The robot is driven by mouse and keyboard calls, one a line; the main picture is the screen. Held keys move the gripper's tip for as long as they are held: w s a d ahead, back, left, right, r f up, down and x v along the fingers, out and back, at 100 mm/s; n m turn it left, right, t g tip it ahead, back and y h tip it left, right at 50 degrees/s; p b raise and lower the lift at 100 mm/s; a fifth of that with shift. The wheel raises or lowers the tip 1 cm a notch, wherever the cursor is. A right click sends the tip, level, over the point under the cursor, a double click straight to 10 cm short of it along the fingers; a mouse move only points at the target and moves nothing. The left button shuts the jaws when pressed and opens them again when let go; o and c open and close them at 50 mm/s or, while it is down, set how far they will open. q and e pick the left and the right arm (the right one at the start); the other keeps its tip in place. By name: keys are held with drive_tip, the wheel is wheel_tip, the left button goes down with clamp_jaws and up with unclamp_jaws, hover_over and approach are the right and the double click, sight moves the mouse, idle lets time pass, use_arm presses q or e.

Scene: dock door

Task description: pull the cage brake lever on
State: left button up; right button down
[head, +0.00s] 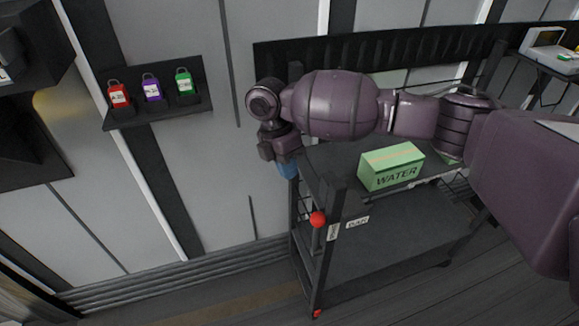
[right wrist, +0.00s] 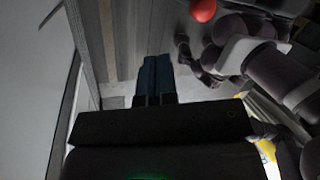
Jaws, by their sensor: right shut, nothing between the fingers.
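The cage (head: 400,240) is a dark cart with shelves, standing against the wall. A red ball knob (head: 318,219), which looks like the end of the brake lever, sits on its near left post; most of the lever itself is hard to make out. The red knob also shows at the top of the right wrist view (right wrist: 203,10). My right gripper (head: 288,170) points down, with blue fingers shut and empty, above and left of the knob and apart from it. Its shut fingers show in the right wrist view (right wrist: 153,80). My left gripper is not in view.
A green WATER box (head: 392,167) sits on the cage's upper shelf. White labels (head: 357,222) are beside the knob. A small red part (head: 317,313) is at the cage's foot. A wall shelf (head: 150,117) holds red, purple and green padlocks. Floor left of the cage is clear.

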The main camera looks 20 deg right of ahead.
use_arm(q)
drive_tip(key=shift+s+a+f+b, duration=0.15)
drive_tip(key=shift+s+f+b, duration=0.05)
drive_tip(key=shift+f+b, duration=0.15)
use_arm(e)
drive_tip(key=s+d+f, duration=0.3)
drive_tip(key=s+f, duration=0.2)
drive_tip(key=f, duration=0.2)
drive_tip(key=shift+s, duration=0.15)
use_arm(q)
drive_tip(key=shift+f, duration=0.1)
